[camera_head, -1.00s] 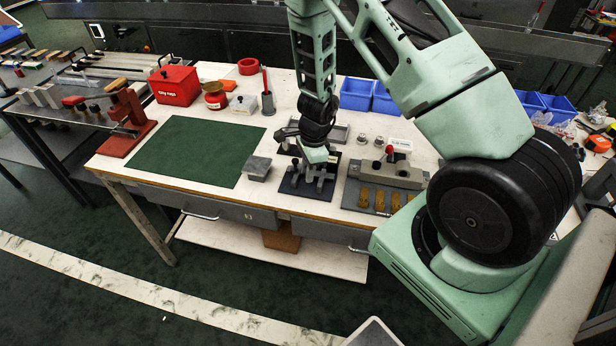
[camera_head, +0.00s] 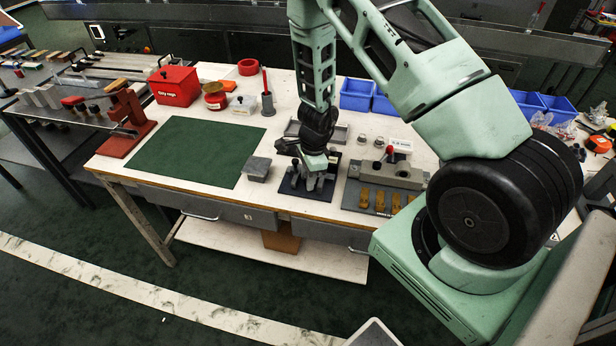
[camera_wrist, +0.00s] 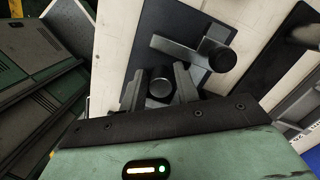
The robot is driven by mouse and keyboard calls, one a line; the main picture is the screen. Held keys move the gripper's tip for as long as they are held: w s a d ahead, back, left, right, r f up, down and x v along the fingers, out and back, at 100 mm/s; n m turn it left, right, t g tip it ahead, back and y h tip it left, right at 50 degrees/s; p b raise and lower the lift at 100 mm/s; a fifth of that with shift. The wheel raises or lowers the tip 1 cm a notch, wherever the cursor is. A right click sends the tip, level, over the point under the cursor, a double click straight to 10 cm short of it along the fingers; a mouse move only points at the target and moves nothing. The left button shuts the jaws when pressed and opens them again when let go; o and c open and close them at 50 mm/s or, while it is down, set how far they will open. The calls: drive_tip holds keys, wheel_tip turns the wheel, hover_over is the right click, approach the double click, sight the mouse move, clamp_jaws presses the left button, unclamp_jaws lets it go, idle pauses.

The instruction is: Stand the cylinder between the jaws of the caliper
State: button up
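My gripper (camera_wrist: 158,80) points down over the dark mat (camera_head: 292,184) at the front of the bench. It is open, with one finger on each side of a dark, round-topped cylinder (camera_wrist: 160,84) seen from above in the wrist view. A narrow gap seems to show beside the cylinder; contact is not clear. Just beyond is a grey metal piece with a crossbar (camera_wrist: 190,48), which looks like the caliper. A second dark round piece (camera_wrist: 222,60) stands at its right end. In the head view my gripper (camera_head: 314,168) hides much of this group.
A grey block (camera_head: 257,168) sits left of the mat. A grey fixture (camera_head: 398,174) with a red knob and several brass pieces stands to the right. A shallow grey tray (camera_head: 340,134) lies behind. The green mat (camera_head: 198,152) is clear.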

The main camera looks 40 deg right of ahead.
wheel_tip(320, 180, up, 11)
drive_tip(key=d+p, duration=0.1)
drive_tip(key=s+a+r+n+y, duration=0.1)
drive_tip(key=a+r+n, duration=0.25)
drive_tip(key=a, duration=0.25)
drive_tip(key=s+a+r+n, duration=0.2)
drive_tip(key=a+r+n, duration=0.15)
drive_tip(key=a, duration=0.25)
drive_tip(key=s+a+r+n+g, duration=0.1)
drive_tip(key=s+a+r+n, duration=0.6)
drive_tip(key=a+n, duration=0.15)
drive_tip(key=s+a+r+n+h, duration=0.1)
drive_tip(key=s+a+r+n, duration=0.1)
drive_tip(key=s+n, duration=0.5)
drive_tip(key=s+a+r+n, duration=0.3)
drive_tip(key=s+r+n, duration=0.1)
drive_tip(key=s+n, duration=0.3)
drive_tip(key=shift+s+r+t+h, duration=0.2)
drive_tip(key=shift+t+h, duration=0.1)
drive_tip(key=shift+h, duration=0.1)
drive_tip(key=shift+w+d, duration=0.1)
